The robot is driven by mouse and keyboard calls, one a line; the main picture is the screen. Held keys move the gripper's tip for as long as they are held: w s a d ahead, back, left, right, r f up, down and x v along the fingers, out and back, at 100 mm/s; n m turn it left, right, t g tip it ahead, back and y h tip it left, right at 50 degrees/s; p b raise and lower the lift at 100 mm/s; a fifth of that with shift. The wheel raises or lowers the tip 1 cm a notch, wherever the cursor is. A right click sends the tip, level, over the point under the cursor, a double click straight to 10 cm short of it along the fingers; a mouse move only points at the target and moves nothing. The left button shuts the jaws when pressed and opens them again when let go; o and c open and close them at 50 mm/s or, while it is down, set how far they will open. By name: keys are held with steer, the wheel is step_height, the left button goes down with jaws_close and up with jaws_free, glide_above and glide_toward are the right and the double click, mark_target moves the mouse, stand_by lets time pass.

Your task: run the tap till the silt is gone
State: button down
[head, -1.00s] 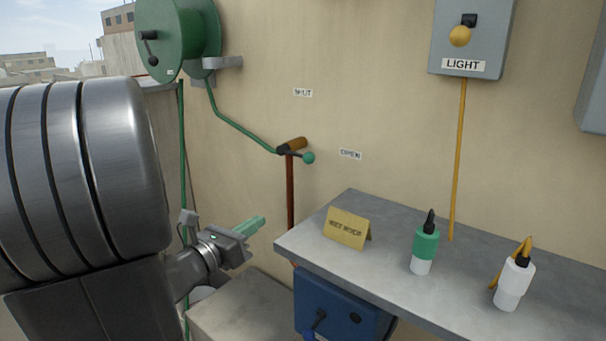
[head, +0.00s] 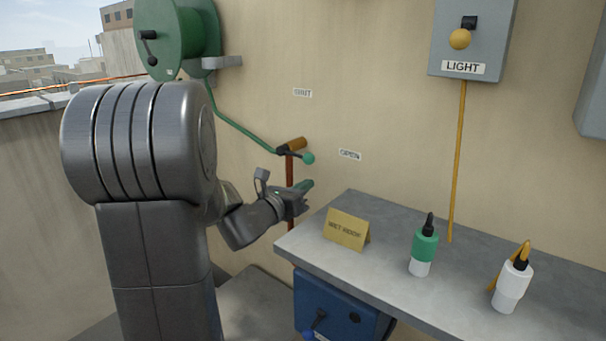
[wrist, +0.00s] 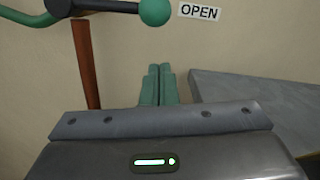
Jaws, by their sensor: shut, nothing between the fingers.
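The tap stands on a brown upright pipe (head: 290,179) against the wall. Its lever ends in a green ball (head: 309,158) and points toward the OPEN label (head: 349,154); the SHUT label (head: 302,92) is higher up. In the wrist view the green ball (wrist: 155,11) is beside the OPEN label (wrist: 199,12). My gripper (head: 308,185) is below the ball, apart from it. Its green fingers are together and empty, and they also show in the wrist view (wrist: 157,84). No water or silt is visible.
A grey shelf (head: 385,240) to the right bears a yellow folded sign (head: 347,230), a green-and-white bottle (head: 424,247) and a white bottle (head: 513,283). A blue box (head: 342,306) is under it. A green hose reel (head: 178,38) hangs upper left, its green hose (head: 238,128) joined to the tap.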

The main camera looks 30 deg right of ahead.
mark_target(295, 154)
steer(key=r, duration=0.3)
steer(key=shift+w, duration=0.25)
steer(key=shift+b, duration=0.3)
steer(key=shift+s+r+b, duration=0.2)
steer(key=shift+r+b, duration=0.55)
steer(key=shift+r, duration=0.15)
